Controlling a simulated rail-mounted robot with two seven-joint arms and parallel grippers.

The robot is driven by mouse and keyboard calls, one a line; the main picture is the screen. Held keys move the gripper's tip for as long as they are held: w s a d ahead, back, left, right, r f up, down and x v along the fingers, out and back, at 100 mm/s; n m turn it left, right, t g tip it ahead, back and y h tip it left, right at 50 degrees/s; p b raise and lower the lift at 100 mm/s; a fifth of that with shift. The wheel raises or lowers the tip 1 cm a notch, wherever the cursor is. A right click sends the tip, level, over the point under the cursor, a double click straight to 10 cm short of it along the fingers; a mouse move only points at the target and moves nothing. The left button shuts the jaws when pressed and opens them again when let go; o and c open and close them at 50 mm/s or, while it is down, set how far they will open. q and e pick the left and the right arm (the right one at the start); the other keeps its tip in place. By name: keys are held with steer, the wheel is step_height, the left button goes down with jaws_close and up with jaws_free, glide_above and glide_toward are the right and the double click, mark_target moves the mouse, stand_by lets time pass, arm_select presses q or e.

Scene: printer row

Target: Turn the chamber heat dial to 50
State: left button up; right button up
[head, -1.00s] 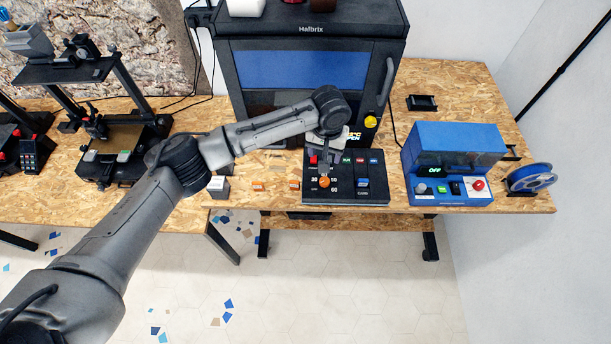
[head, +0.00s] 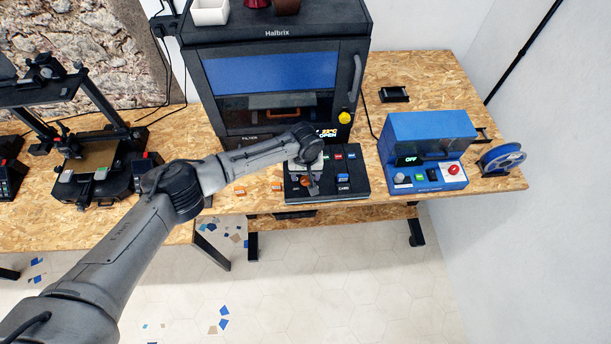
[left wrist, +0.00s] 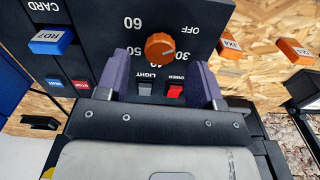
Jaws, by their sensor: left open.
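The orange chamber heat dial (left wrist: 160,46) sits on the black control panel (head: 353,191); the wrist view shows it upside down. The numbers 30 to 60 and OFF ring it; I cannot tell for sure which mark its pointer faces. My left gripper (left wrist: 163,84) is open, its purple fingers spread at the two sides just short of the dial, with nothing between them but panel and switches. In the head view the left gripper (head: 313,184) hangs over the panel's left part and partly hides the dial. My right gripper is not in view.
A grey light switch (left wrist: 145,88) and a red power switch (left wrist: 175,91) lie close to the dial. A blue RD7 card (left wrist: 52,40) is in the panel's slot. The large printer (head: 275,75) stands behind, a blue machine (head: 430,140) to the right. Orange tags (left wrist: 296,52) lie beside the panel.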

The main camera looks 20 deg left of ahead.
mark_target(306, 181)
arm_select(q)
steer(key=shift+f, duration=1.35)
steer(key=c, duration=0.9)
